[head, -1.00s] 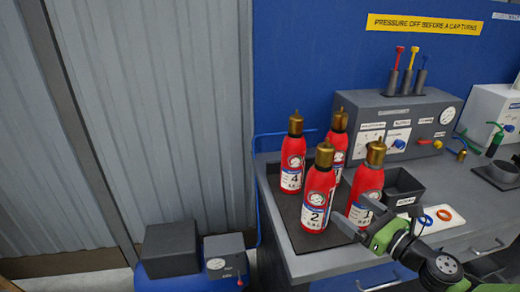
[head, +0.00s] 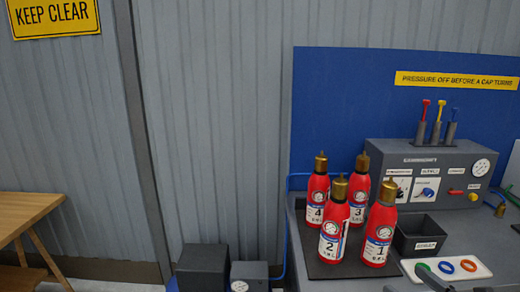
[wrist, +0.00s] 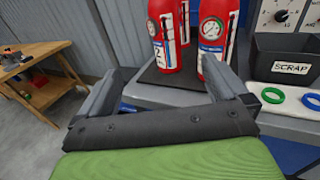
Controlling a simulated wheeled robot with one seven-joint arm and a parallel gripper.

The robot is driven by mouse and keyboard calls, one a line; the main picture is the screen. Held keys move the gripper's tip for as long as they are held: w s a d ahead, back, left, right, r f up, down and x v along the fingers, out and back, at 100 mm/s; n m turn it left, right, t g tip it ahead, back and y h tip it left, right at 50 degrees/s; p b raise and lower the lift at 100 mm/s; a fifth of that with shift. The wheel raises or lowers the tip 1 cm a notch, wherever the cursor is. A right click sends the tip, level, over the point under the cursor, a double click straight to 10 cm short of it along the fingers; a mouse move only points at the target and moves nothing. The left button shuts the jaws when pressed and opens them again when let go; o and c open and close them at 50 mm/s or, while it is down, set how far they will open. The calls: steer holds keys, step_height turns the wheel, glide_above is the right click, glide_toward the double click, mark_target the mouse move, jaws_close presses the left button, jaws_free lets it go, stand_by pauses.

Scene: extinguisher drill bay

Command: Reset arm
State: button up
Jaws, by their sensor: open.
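My gripper (wrist: 160,95) is open and empty in the wrist view, its two fingers spread in front of the bench edge. Red extinguishers with brass caps stand upright on a dark mat (head: 312,262): number 4 (head: 317,195), number 3 (head: 358,200), number 2 (head: 333,232) and number 1 (head: 380,235). In the wrist view, extinguisher 2 (wrist: 165,38) and another red one (wrist: 214,35) stand beyond the fingers, apart from them.
A dark scrap bin (head: 418,236) and a white tray (head: 478,271) with green, blue and orange rings are right of the mat. A grey control box (head: 430,155) stands behind. Dark boxes (head: 203,265) are left of the bench. A wooden table (head: 22,215) is at far left.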

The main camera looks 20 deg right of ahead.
steer(key=w+a+f+n+g+y+p, duration=0.1)
steer(key=w+a+n+g+y+p, duration=0.15)
steer(key=a+n+g, duration=0.5)
steer(key=w+a+f+n+g+y+p, duration=0.1)
steer(key=w+a+f+n+g, duration=0.2)
steer(key=a+n, duration=0.75)
steer(key=s+a+r+n+h+p, duration=0.2)
steer(key=s+a+r+n, duration=0.3)
steer(key=s+r+n, duration=0.2)
steer(key=s+a+r+n+g+h+p, duration=0.1)
steer(key=s+a+r+n+h+p, duration=0.1)
steer(key=s+a+r+n, duration=0.3)
step_height(320, 180, up, 2)
steer(key=s+n+h, duration=0.1)
steer(key=s+n, duration=0.1)
steer(key=n, duration=0.2)
steer(key=shift+s+a+r+h, duration=0.2)
steer(key=shift+s+h, duration=0.05)
steer(key=shift+h, duration=0.1)
steer(key=shift+g, duration=0.25)
